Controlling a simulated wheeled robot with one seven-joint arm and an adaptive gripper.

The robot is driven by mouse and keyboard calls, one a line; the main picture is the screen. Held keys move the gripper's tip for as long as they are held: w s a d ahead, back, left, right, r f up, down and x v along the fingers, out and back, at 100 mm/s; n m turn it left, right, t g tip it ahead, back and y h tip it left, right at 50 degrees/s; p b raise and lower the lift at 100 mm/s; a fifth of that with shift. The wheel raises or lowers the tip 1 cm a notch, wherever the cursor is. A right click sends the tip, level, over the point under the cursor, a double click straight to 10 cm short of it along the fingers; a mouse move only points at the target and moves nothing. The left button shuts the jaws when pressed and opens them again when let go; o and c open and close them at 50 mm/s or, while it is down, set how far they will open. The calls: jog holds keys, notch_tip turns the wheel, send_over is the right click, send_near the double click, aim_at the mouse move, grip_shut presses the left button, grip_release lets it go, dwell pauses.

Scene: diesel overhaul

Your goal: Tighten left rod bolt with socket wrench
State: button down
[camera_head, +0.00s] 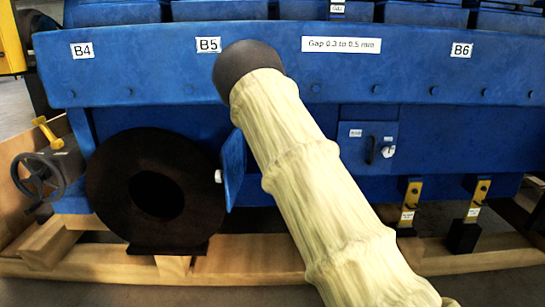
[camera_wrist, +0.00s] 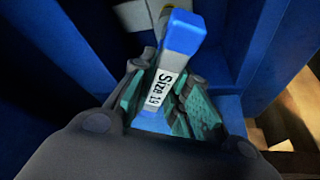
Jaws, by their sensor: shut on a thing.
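The socket wrench (camera_wrist: 181,36) has a blue handle with a white label reading "Size 19" in the wrist view. My gripper (camera_wrist: 164,78) is shut on it, with the teal finger pads on both sides of the handle. The wrench's far end meets a pale grey part at the top of the wrist view, and I cannot tell whether this is its socket head or another part. I cannot make out the left rod bolt in either view. In the head view, my sleeved arm crosses the middle and the gripper and wrench are hidden.
The blue engine block (camera_head: 410,70) with labels B4, B5 and B6 fills the head view. A dark ring (camera_head: 110,185) stands at its lower left beside a handwheel (camera_head: 38,178). Wooden beams (camera_head: 100,262) run below. Blue walls closely surround my gripper in the wrist view.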

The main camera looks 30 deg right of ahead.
jog(key=n+p, duration=0.1)
jog(key=n+g+y+p, duration=0.1)
jog(key=n, duration=0.1)
jog(key=shift+a+r+n, duration=0.1)
jog(key=shift+r+n, duration=0.2)
jog(key=n, duration=0.1)
jog(key=n+g+p, duration=0.1)
jog(key=shift+f+n, duration=0.2)
jog(key=shift+n, duration=0.1)
jog(key=shift+w+p, duration=0.15)
jog(key=shift+p, duration=0.25)
